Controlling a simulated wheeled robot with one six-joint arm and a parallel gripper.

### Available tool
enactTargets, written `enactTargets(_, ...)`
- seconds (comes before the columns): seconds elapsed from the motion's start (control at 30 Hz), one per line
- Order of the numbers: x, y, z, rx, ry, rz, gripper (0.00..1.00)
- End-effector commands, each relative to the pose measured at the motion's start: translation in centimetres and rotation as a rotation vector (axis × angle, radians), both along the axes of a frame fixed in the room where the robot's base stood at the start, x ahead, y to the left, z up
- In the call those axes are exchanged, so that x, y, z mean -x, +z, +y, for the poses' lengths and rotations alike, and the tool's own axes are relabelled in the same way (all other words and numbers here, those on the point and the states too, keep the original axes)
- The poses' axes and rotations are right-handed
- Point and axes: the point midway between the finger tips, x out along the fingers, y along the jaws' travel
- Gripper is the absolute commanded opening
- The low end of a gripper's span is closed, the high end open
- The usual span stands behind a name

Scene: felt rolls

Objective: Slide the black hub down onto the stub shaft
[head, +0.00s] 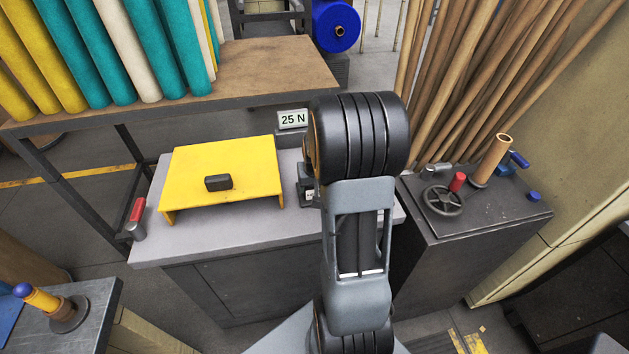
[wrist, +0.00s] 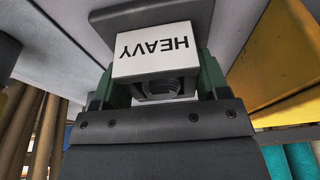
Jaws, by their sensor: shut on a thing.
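My gripper (wrist: 160,88) shows in the wrist view, with green fingers on both sides of a block (wrist: 155,56) that has a white face lettered HEAVY, upside down in the picture. The fingers are shut on this block. A dark, ridged round part (wrist: 163,86) shows just below the white face; I cannot tell whether it belongs to the block. I cannot pick out the black hub or the stub shaft with certainty.
A sign reading 25 N (head: 292,119) stands behind the grey bench (head: 190,238). A dark cabinet (head: 500,225) at right carries a handwheel (head: 443,200) and an upright tube (head: 491,160). Wooden poles (head: 470,80) lean behind.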

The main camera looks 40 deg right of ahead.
Motion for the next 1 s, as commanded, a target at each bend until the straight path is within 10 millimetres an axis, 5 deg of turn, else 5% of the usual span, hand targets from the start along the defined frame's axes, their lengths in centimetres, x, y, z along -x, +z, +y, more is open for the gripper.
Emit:
enactTargets(0.2, -0.02, 0.03, -0.01, 0.0, 0.0, -0.001, 0.38)
enactTargets(0.23, -0.02, 0.03, -0.01, 0.0, 0.0, -0.001, 0.71)
enactTargets(0.5, -0.01, 0.01, 0.0, 0.0, 0.0, 0.0, 0.97)
enactTargets(1.0, 0.12, 0.62, 0.06, 0.0, 0.0, -0.001, 0.98)
